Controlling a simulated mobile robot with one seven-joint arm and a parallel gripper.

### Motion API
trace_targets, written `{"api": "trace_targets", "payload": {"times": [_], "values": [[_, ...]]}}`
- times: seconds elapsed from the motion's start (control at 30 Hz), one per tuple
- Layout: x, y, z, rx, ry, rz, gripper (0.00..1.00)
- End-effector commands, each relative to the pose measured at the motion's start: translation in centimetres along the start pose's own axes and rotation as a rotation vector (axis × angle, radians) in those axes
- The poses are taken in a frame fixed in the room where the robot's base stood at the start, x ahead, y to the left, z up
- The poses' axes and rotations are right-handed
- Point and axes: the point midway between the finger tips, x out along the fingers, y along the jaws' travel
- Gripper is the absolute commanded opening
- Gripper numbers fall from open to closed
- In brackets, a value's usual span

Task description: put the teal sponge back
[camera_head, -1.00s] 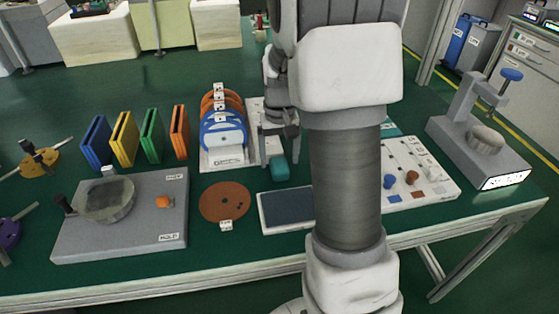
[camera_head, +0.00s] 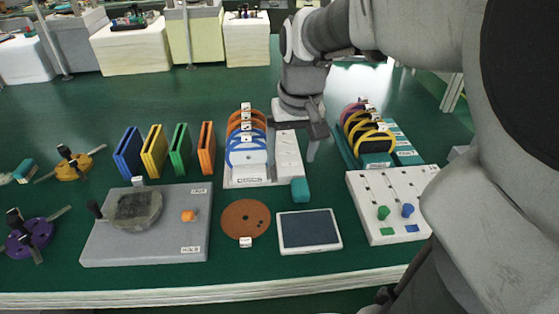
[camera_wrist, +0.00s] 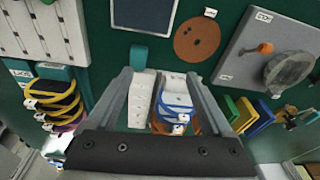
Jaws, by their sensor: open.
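A small teal block (camera_head: 300,190), which looks like the teal sponge, lies on the green bench at the front end of a white strip (camera_head: 288,155). It also shows in the wrist view (camera_wrist: 138,55), just beyond the fingertips. My gripper (camera_head: 295,142) is above the white strip, behind the block and apart from it. In the wrist view my gripper (camera_wrist: 158,78) has its fingers spread, with nothing held between them. The white strip and blue discs show below and between the fingers. A second teal piece (camera_head: 24,170) lies at the far left edge, too small to identify.
A rack (camera_head: 248,182) of blue and orange discs stands left of the strip. A teal rack (camera_head: 378,160) of yellow discs is to the right. A brown disc (camera_head: 245,218), dark-faced pad (camera_head: 309,230), slotted panel (camera_head: 385,205) and grey lapping plate (camera_head: 150,240) occupy the front.

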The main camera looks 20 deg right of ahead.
Motion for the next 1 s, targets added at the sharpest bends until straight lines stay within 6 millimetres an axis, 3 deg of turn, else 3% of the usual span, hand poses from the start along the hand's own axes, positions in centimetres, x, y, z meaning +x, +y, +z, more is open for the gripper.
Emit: {"api": "trace_targets", "payload": {"times": [0.03,0.2,0.5,0.7,1.0], "values": [[-1.9,-1.0,1.3,-0.029,0.061,-0.008,0.85],[-4.1,-2.8,5.4,-0.093,0.159,-0.021,0.85],[-5.1,-4.0,11.1,-0.167,0.296,-0.025,0.85],[-4.9,-4.2,12.3,-0.182,0.32,-0.027,0.85],[-5.0,-4.2,12.3,-0.183,0.319,-0.029,0.85]]}}
